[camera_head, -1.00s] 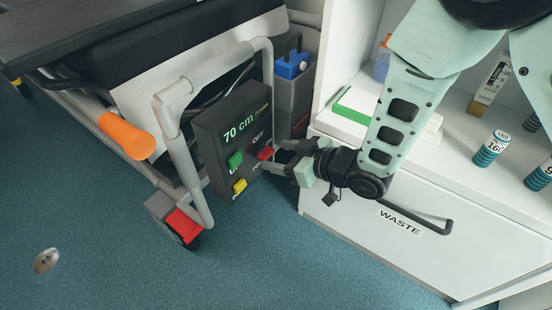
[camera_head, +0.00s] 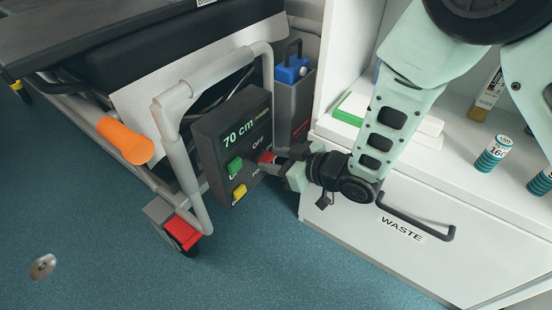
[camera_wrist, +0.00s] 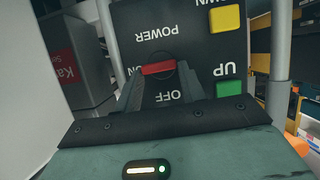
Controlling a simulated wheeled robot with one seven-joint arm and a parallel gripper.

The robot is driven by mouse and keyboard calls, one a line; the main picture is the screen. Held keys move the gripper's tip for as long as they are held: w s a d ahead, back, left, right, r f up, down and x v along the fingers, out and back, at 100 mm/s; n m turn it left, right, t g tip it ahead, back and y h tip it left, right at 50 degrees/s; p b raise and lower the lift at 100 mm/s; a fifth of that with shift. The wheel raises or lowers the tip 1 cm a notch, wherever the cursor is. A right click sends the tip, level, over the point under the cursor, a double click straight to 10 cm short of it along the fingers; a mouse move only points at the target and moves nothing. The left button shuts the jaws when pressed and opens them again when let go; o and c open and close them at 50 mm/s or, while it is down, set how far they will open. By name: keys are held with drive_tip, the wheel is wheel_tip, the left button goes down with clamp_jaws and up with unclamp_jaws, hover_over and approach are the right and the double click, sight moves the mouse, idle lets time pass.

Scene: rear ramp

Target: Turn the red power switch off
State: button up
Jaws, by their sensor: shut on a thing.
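The red power switch (camera_head: 265,157) is on the dark control box (camera_head: 207,150) with the "70 cm" display, partly hidden by my fingers. In the wrist view the red switch (camera_wrist: 158,69) is a level bar between the upside-down POWER and OFF labels. The ON label is at its left end, partly covered by a finger. My gripper (camera_head: 272,163) reaches the box from the right. Its fingers, also in the wrist view (camera_wrist: 160,76), are closed on the switch from both sides.
A green UP button (camera_head: 234,166) and a yellow DOWN button (camera_head: 239,192) sit close to the switch. A grey tube frame (camera_head: 180,150) runs left of the box. A white cabinet with a WASTE drawer (camera_head: 370,240) stands right, below my arm.

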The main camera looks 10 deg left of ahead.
drive_tip(key=n+t, duration=0.1)
drive_tip(key=n+t+b, duration=0.1)
drive_tip(key=n, duration=0.1)
drive_tip(key=shift+s+a+f+h, duration=0.15)
drive_tip(key=shift+s+h, duration=0.15)
drive_tip(key=shift+s, duration=0.1)
drive_tip(key=shift+s+a+f+n+t+y+b, duration=0.2)
drive_tip(key=shift+n+t, duration=0.75)
drive_tip(key=shift+n, duration=0.8)
drive_tip(key=shift+s+d+f+n+t+y+b, duration=0.15)
drive_tip(key=shift+f+n+t+b, duration=0.15)
drive_tip(key=shift+n+t, duration=1)
drive_tip(key=shift+s+a+f+n+t+y+b, duration=0.2)
drive_tip(key=shift+n+t, duration=0.35)
drive_tip(key=shift+n, duration=1.6)
drive_tip(key=o, duration=1)
drive_tip(key=shift+w, duration=0.1)
